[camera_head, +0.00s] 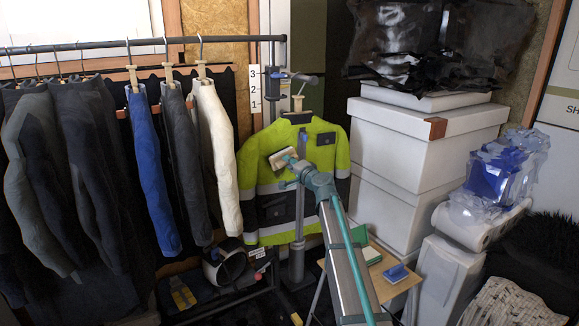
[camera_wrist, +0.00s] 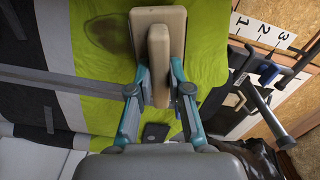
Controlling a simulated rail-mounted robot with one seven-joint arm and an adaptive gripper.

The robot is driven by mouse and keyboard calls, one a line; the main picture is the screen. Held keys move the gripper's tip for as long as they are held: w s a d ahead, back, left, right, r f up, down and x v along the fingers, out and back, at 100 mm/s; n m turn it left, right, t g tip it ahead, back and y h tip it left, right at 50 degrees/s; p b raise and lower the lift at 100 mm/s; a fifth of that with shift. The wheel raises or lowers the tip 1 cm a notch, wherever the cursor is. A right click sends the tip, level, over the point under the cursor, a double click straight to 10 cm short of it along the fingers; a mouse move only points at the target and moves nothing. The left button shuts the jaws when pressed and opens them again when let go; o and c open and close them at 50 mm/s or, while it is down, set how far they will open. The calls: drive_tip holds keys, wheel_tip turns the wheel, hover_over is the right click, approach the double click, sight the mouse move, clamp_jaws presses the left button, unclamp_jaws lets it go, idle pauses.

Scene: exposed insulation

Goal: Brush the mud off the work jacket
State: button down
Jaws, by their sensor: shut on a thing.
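The work jacket (camera_head: 310,150), bright yellow-green with dark panels and grey bands, hangs at the right end of the rail. In the wrist view its yellow cloth (camera_wrist: 90,110) fills much of the background. A dark brownish mud patch (camera_wrist: 104,32) shows on the cloth, left of the brush. My gripper (camera_wrist: 160,75) is shut on a tan brush (camera_wrist: 171,30), which also shows in the head view (camera_head: 279,158) in front of the jacket's chest. I cannot tell whether the brush touches the cloth. The brush hides part of the jacket, and my arm covers its lower right part.
Other garments, including a blue one (camera_head: 150,165) and a white one (camera_head: 218,150), hang left on the rail (camera_head: 120,43). White boxes (camera_head: 425,150) stand right. A small wooden table (camera_head: 388,287) holds a blue-topped item (camera_head: 396,272). A numbered strip (camera_wrist: 267,28) is behind.

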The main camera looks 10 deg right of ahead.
drive_tip(key=shift+f, duration=0.15)
wheel_tip(320, 180, down, 11)
drive_tip(key=b, duration=1.2)
drive_tip(key=shift+r, duration=0.2)
drive_tip(key=shift+a, duration=0.15)
drive_tip(key=shift+r+p, duration=0.95)
drive_tip(key=shift+r, duration=1)
drive_tip(key=shift+r, duration=0.1)
wheel_tip(320, 180, up, 7)
drive_tip(key=p, duration=0.3)
drive_tip(key=shift+w+f, duration=0.1)
drive_tip(key=shift+f, duration=0.1)
